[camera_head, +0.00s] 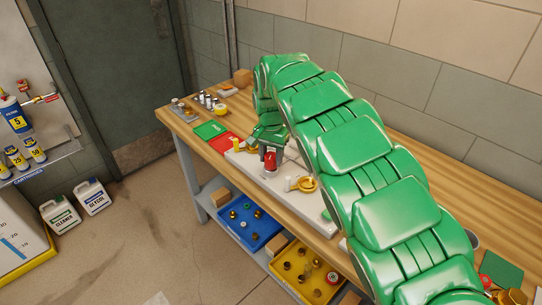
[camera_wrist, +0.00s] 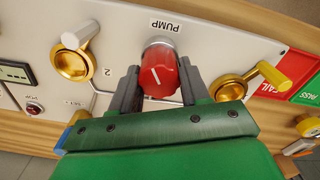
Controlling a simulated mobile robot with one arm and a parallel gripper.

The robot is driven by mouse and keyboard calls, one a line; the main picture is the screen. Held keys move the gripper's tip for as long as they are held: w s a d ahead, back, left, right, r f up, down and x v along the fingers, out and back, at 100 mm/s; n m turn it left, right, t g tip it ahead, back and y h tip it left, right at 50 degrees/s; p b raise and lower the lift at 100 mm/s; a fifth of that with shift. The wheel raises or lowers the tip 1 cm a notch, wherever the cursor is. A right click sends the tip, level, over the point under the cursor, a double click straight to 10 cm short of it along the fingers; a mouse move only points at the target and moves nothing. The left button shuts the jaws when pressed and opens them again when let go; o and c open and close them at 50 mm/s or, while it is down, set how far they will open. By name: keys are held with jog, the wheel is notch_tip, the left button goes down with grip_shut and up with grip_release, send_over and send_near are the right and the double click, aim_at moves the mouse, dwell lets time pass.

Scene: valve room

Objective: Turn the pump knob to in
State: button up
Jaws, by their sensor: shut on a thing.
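The red pump knob (camera_wrist: 158,76) sits on a pale panel (camera_wrist: 120,30) under the upside-down label PUMP. It has a white pointer line on its face and a silver collar behind it. In the head view the knob (camera_head: 270,160) shows just below my gripper (camera_head: 268,143). In the wrist view my gripper (camera_wrist: 157,90) has its two grey fingers on either side of the knob, shut on it. The markings the pointer refers to are hidden or too small to read.
On the panel, a brass valve with a silver handle (camera_wrist: 72,55) and one with a yellow handle (camera_wrist: 240,82) flank the knob. Red (camera_head: 226,143) and green (camera_head: 210,130) pads lie beside the panel. Blue (camera_head: 247,226) and yellow (camera_head: 303,274) trays are on the shelf below.

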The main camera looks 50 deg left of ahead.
aim_at(272, 155)
jog(key=m, duration=0.4)
jog(key=shift+m, duration=0.3)
jog(key=m, duration=0.4)
jog(key=shift+d, duration=0.1)
jog(key=shift+m, duration=0.3)
jog(key=o, duration=1)
jog(key=shift+o, duration=0.2)
jog(key=shift+r, duration=0.15)
notch_tip(272, 155, up, 8)
jog(key=shift+f, duration=0.25)
